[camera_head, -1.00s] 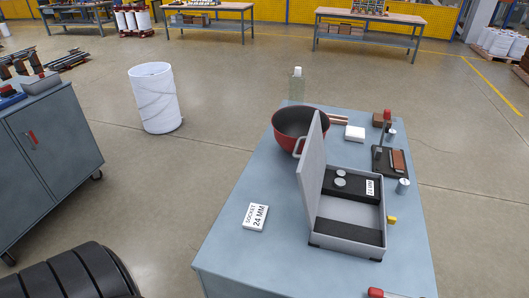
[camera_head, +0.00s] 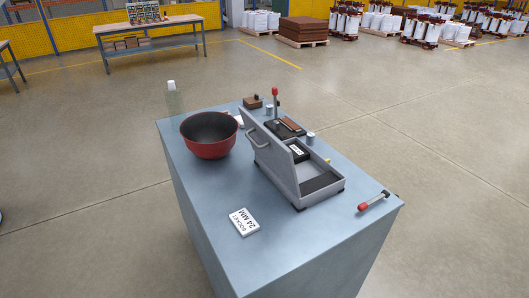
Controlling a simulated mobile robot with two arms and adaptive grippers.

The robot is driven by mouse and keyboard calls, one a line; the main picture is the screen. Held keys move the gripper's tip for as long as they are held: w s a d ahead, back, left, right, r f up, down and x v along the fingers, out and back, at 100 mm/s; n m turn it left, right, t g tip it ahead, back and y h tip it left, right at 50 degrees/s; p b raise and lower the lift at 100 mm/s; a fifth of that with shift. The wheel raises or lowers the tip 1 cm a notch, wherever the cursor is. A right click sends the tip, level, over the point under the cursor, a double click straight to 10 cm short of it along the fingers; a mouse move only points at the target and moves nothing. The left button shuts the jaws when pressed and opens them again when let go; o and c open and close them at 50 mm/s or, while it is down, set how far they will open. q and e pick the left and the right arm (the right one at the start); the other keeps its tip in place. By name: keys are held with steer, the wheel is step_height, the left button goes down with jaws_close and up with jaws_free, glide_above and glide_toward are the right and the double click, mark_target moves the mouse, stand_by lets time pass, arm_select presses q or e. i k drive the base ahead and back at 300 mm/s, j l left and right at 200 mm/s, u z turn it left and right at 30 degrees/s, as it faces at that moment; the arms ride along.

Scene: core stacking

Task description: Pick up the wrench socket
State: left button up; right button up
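A small silver cylinder (camera_head: 311,138), which looks like a wrench socket, stands on the blue-grey table behind the open grey case (camera_head: 318,197). Another small silver cylinder (camera_head: 269,111) is farther back. The case's raised lid (camera_head: 268,160) hides part of its inside, where a small white label (camera_head: 296,153) shows. A white card (camera_head: 244,222) reading "SOCKET 24 MM" lies flat at the front left of the case. Neither of my grippers is in view.
A red bowl (camera_head: 209,148) stands at the table's left, with a clear bottle (camera_head: 174,99) behind it. A red-handled tool (camera_head: 373,201) lies near the right edge. A black stand with a red knob (camera_head: 275,92) is at the back. The table's front (camera_head: 300,245) is clear.

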mark_target(310, 136)
steer(key=i+l+z, duration=0.2)
steer(key=l, duration=0.2)
steer(key=l+z, duration=0.2)
steer(key=l, duration=0.2)
steer(key=i+l+z, duration=0.2)
steer(key=l, duration=0.15)
steer(key=i+l+z, duration=0.2)
steer(key=l, duration=0.15)
steer(key=i+l+z, duration=0.7)
steer(key=i+z, duration=0.3)
steer(key=i, duration=0.2)
steer(key=i+u, duration=0.35)
steer(key=i+l+u, duration=0.35)
steer(key=i+u, duration=0.2)
steer(key=u, duration=0.25)
steer(key=i+u, duration=0.15)
steer(key=u, duration=0.35)
steer(key=i+l+u, duration=0.1)
steer(key=u, duration=0.35)
steer(key=i+l+u, duration=0.2)
steer(key=u, duration=0.25)
steer(key=i+l+u, duration=0.15)
steer(key=u, duration=0.35)
